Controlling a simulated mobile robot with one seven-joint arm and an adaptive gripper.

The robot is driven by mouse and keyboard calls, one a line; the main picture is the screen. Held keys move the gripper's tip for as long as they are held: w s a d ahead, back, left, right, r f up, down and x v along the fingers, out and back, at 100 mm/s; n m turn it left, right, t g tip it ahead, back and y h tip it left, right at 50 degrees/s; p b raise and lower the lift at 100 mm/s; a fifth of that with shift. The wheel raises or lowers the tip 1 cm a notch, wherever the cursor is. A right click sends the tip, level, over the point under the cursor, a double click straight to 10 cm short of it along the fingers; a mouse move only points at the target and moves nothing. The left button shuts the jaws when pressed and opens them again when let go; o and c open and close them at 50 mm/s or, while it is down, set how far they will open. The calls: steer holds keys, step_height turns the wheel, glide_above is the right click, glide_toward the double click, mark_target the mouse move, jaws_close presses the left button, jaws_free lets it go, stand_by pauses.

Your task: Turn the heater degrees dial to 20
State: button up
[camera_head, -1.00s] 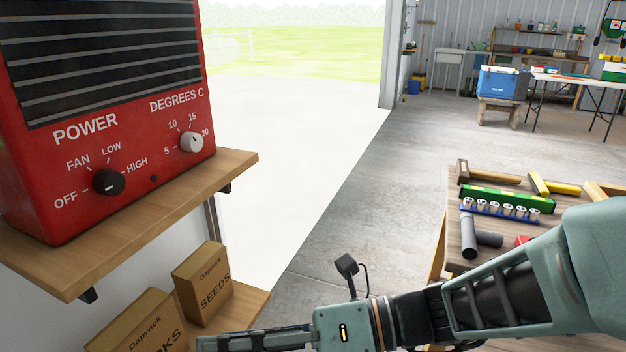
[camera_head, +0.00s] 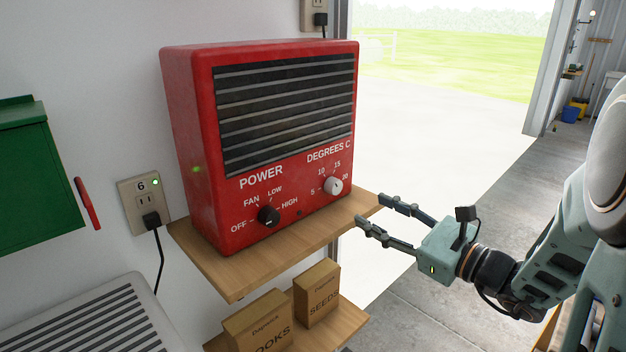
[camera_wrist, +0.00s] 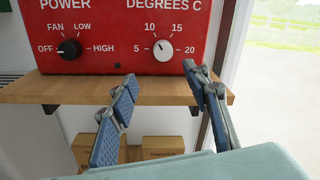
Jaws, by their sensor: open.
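The red heater (camera_head: 190,120) stands on a wooden shelf, with a dark grille above its controls. Its white degrees dial (camera_head: 333,186) is at the lower right of the front, ringed by 5, 10, 15 and 20. In the wrist view the degrees dial (camera_wrist: 163,50) is unobstructed; its small mark is too unclear to read. The black power knob (camera_head: 268,215) is to its left. My gripper (camera_head: 371,209) is open and empty, to the right of and below the dial. In the wrist view its fingers (camera_wrist: 160,72) point toward the heater, apart from the dial.
The wooden shelf (camera_head: 232,277) juts out under the heater, close to my fingertips. Cardboard boxes (camera_head: 318,293) sit on a lower shelf. A plugged outlet (camera_head: 146,198) and a green box (camera_head: 35,170) are on the left wall. The doorway at right is open.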

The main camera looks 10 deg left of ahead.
mark_target(338, 189)
steer(key=x, duration=1.1)
steer(key=shift+w+d+r, duration=0.1)
steer(key=shift+w+d, duration=0.05)
steer(key=shift+d, duration=0.05)
steer(key=shift+c, duration=0.3)
steer(key=c, duration=1.1)
